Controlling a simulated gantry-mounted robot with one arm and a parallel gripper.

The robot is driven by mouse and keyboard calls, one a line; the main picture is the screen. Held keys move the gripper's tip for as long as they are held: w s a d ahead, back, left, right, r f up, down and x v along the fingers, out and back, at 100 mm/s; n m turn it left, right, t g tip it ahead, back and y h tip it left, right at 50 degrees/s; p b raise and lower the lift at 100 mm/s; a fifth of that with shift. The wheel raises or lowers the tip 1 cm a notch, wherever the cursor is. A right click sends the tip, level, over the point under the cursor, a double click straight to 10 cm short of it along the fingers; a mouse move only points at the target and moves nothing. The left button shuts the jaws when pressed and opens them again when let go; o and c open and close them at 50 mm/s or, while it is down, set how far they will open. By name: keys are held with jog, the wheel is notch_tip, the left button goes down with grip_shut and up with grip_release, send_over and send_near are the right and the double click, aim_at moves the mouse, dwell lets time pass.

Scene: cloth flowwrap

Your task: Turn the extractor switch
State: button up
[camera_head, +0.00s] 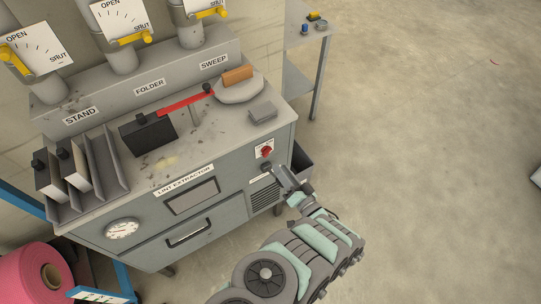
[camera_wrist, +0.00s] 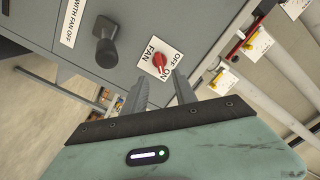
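The extractor switch is a red knob (camera_head: 265,152) on a white label on the right front of the grey lint extractor cabinet (camera_head: 220,205). In the wrist view, the red knob (camera_wrist: 160,60) sits on a label reading FAN, OFF and ON. I cannot tell for certain which mark it points to. My gripper (camera_head: 280,172) is just below and right of the switch in the head view. In the wrist view, my gripper (camera_wrist: 162,76) is open, and the knob shows between and just beyond its two fingertips. Nothing is held.
A black knob (camera_wrist: 107,44) projects beside the switch, near a WITH FAN OFF label. A vent grille (camera_head: 265,196) is below. Floor to the right is clear.

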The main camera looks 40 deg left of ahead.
aim_at(269, 153)
jog(key=b+x, duration=0.1)
jog(key=x, duration=0.7)
jog(key=shift+a, duration=0.15)
grip_shut()
dwell(0.3)
